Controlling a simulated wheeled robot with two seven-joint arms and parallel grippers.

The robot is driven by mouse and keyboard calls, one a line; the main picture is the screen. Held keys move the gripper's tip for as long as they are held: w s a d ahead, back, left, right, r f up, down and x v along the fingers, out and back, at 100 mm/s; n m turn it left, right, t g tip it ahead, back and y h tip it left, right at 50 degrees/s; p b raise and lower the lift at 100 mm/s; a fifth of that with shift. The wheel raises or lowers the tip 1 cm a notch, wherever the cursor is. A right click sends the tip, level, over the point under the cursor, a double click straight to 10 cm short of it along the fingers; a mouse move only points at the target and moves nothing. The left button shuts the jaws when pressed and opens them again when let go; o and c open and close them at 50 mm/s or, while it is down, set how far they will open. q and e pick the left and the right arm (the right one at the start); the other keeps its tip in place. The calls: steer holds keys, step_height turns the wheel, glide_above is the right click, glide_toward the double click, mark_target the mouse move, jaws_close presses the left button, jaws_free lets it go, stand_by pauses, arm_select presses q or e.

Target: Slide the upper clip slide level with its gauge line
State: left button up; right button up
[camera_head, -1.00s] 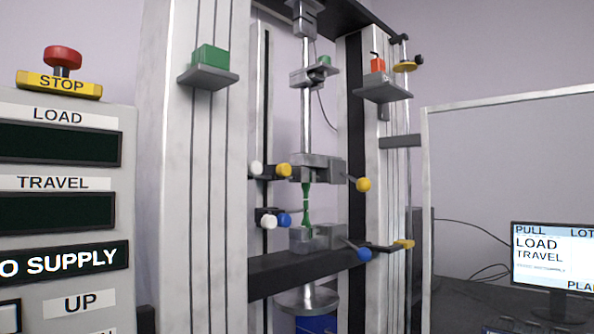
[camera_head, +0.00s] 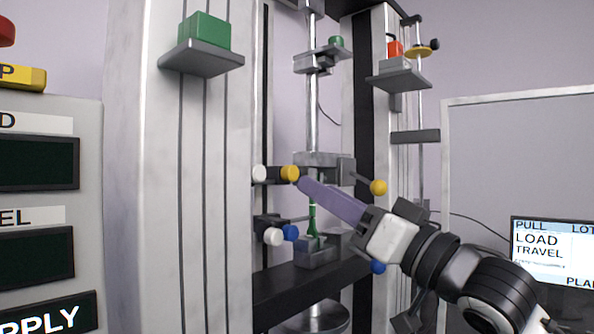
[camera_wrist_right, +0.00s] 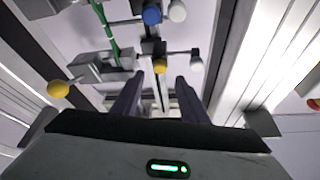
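The upper clip slide (camera_head: 275,173) is a dark block with a white knob (camera_head: 259,174) and a yellow knob (camera_head: 290,173). The right wrist view shows its yellow knob (camera_wrist_right: 159,65) too. The green specimen (camera_head: 312,219) hangs between the upper grip (camera_head: 318,159) and lower grip (camera_head: 316,252); my fingers hide its upper part in the head view. I cannot make out its gauge lines. My right gripper (camera_head: 300,181) has its purple fingers beside the yellow knob. In the right wrist view the gripper (camera_wrist_right: 161,76) is open, with that knob near the gap between the fingertips. Contact is unclear. My left gripper is out of view.
The lower clip slide (camera_head: 267,223), with white and blue knobs, sits just below. A yellow grip knob (camera_head: 379,187) and a blue one (camera_head: 378,267) stick out near my right arm. A control panel (camera_head: 60,205) stands left, a monitor (camera_head: 550,250) right.

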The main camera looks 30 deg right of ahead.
mark_target(294, 176)
steer(key=p+x, duration=0.2)
steer(key=x, duration=0.4)
steer(key=shift+r, duration=0.1)
steer(key=shift+w+a, duration=0.2)
steer(key=shift+w, duration=0.35)
jaws_close()
